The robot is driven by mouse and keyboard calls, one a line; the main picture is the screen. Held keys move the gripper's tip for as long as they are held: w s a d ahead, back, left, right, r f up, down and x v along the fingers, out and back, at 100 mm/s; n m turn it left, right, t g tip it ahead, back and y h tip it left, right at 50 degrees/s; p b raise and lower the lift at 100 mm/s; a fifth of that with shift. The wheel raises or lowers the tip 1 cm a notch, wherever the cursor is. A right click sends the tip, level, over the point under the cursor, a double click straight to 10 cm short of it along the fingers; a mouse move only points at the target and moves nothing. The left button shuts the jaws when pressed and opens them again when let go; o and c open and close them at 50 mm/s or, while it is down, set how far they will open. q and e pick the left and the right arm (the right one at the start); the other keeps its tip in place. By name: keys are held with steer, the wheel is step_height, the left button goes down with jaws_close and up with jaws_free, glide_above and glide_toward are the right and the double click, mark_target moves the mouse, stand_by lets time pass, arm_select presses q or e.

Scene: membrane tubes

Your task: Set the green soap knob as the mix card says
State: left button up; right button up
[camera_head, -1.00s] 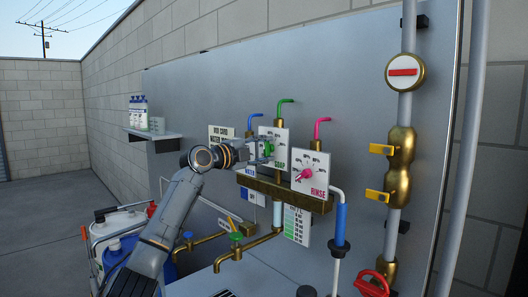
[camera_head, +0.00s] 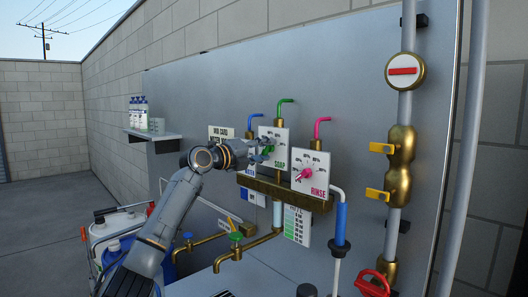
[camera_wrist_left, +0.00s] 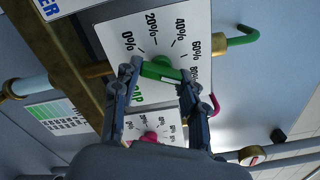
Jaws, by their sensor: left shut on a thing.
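The green soap knob (camera_wrist_left: 160,70) sits on a white dial plate marked in percent, seen in the left wrist view. My left gripper (camera_wrist_left: 160,88) has one finger on each side of the knob and is shut on it. The knob's bar lies across between the fingers, one end toward the high-percent side; its exact setting is hard to read. In the head view my left gripper (camera_head: 264,151) covers most of the knob in front of the soap dial plate (camera_head: 280,137). The mix card (camera_head: 221,132) hangs left of it, partly hidden by my arm, its lines unreadable.
The pink rinse knob (camera_head: 305,172) is close by at lower right. A brass manifold (camera_head: 285,193) runs under the dials. Brass taps (camera_head: 236,250) stick out below. A shelf with bottles (camera_head: 150,134) is at left.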

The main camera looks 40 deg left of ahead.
arm_select(q)
steer(key=shift+f, duration=0.15)
steer(key=o, duration=1.2)
steer(key=shift+c, duration=0.2)
steer(key=s+a, duration=0.1)
steer(key=s, duration=1.1)
